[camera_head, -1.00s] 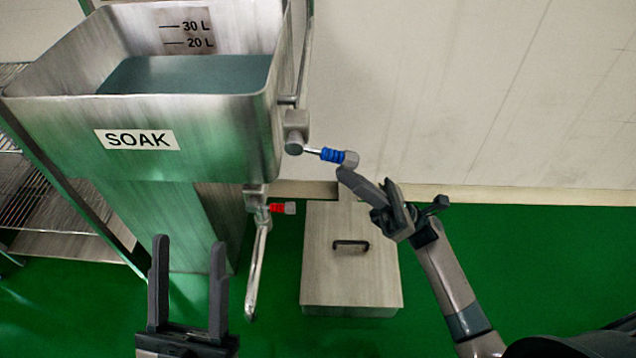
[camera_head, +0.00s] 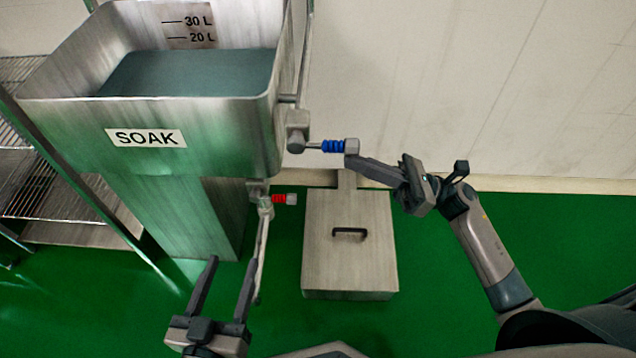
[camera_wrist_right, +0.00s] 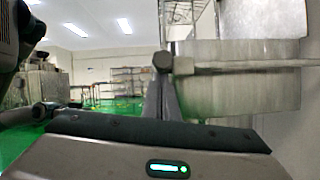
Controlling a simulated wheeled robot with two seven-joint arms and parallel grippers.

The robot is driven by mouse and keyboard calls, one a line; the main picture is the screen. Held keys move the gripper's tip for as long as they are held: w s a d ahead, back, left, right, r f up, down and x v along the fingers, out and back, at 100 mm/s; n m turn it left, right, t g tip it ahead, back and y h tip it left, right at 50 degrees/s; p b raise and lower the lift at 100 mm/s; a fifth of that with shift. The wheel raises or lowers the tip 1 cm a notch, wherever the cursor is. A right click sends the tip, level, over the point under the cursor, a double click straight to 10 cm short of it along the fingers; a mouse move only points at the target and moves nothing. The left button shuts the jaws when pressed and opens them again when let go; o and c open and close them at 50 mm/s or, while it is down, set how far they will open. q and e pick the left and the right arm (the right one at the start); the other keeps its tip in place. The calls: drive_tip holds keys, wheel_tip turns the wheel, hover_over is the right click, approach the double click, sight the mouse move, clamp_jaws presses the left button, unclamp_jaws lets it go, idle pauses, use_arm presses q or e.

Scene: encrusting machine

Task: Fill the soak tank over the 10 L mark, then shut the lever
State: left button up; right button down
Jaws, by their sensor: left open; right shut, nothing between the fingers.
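The steel soak tank (camera_head: 230,130) stands at upper left in the head view. Its water (camera_head: 190,72) lies just below the 20 L line (camera_head: 202,38); no 10 L mark shows. The blue-sleeved lever (camera_head: 333,146) sticks out level to the right from the tank's side. My right gripper (camera_head: 352,162) is shut and empty, its tips at the lever's grey end, seemingly touching it. A red-sleeved lever (camera_head: 279,198) sits lower, above a drain pipe (camera_head: 262,245). My left gripper (camera_head: 231,262) is open and empty, left of that pipe.
A steel box with a black handle (camera_head: 350,260) stands on the green floor below the blue lever. A wire shelf (camera_head: 30,195) is at the left. The wall (camera_head: 480,80) behind my right arm is bare.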

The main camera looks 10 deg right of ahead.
use_arm(q)
drive_tip(key=shift+a+f, duration=0.1)
drive_tip(key=shift+f, duration=0.3)
use_arm(e)
drive_tip(key=shift+r, duration=0.1)
use_arm(q)
drive_tip(key=shift+r, duration=0.1)
idle(0.3)
drive_tip(key=s+a+r+t+h+b, duration=0.1)
drive_tip(key=s+r+t+b, duration=0.1)
drive_tip(key=r+t, duration=0.3)
drive_tip(key=s+a+r+t+h+b, duration=0.1)
drive_tip(key=s+r+t+b, duration=0.2)
drive_tip(key=r, duration=0.7)
drive_tip(key=shift+s+r+t+h, duration=0.15)
drive_tip(key=shift+r+t+h, duration=0.2)
drive_tip(key=shift+t, duration=0.55)
use_arm(e)
drive_tip(key=s+d+f, duration=0.3)
drive_tip(key=d+f, duration=0.4)
drive_tip(key=f, duration=0.1)
drive_tip(key=shift+s+d, duration=0.25)
drive_tip(key=shift+d, duration=0.15)
drive_tip(key=shift+f, duration=0.1)
